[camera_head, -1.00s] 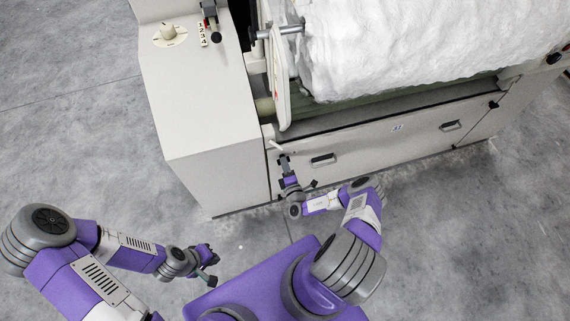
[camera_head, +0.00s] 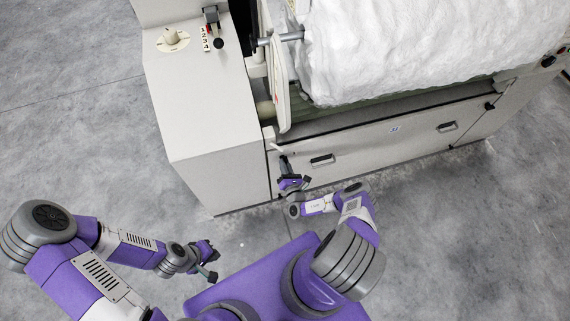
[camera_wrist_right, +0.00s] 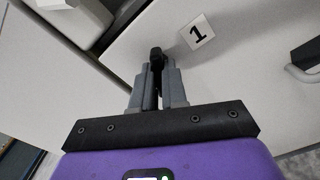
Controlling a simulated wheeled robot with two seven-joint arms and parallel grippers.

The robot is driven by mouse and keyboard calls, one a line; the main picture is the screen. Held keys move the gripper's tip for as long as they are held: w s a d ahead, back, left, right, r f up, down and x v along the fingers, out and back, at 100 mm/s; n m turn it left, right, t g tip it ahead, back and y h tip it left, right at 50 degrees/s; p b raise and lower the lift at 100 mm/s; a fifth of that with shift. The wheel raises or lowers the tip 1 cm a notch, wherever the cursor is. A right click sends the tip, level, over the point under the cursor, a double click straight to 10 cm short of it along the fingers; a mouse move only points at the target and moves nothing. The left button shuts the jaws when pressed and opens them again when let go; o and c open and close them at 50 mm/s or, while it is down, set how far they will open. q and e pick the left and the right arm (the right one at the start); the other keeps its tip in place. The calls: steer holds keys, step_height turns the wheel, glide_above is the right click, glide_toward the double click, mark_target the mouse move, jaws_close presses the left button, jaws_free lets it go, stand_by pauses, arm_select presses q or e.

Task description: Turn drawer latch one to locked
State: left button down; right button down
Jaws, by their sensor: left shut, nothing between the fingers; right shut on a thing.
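Drawer latch one shows in the right wrist view as a small dark knob (camera_wrist_right: 156,53) on the pale drawer front, beside a white plate marked 1 (camera_wrist_right: 198,33). My right gripper (camera_wrist_right: 158,70) is shut on this knob, and its fingers hide most of it. In the head view my right gripper (camera_head: 284,162) is at the left end of the machine's long drawer front (camera_head: 365,148), and the latch is too small there to make out. My left gripper (camera_head: 213,250) is shut and empty over the floor, away from the machine.
A drawer handle (camera_head: 322,160) is right of my right gripper, and a second handle (camera_head: 447,127) is further right. A white fibre roll (camera_head: 420,50) lies above. A dial (camera_head: 171,38) and a black-knobbed lever (camera_head: 218,43) are on the cabinet top. The floor at left is clear.

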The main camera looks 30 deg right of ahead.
steer(key=n+p, duration=0.2)
steer(key=n, duration=0.3)
steer(key=shift+a+n, duration=0.1)
steer(key=shift+n, duration=0.3)
stand_by(0.4)
steer(key=c, duration=1.2)
jaws_free()
steer(key=shift+o, duration=0.2)
steer(key=p+v, duration=0.1)
steer(key=v, duration=0.6)
steer(key=shift+s+p, duration=0.3)
steer(key=shift+p, duration=0.05)
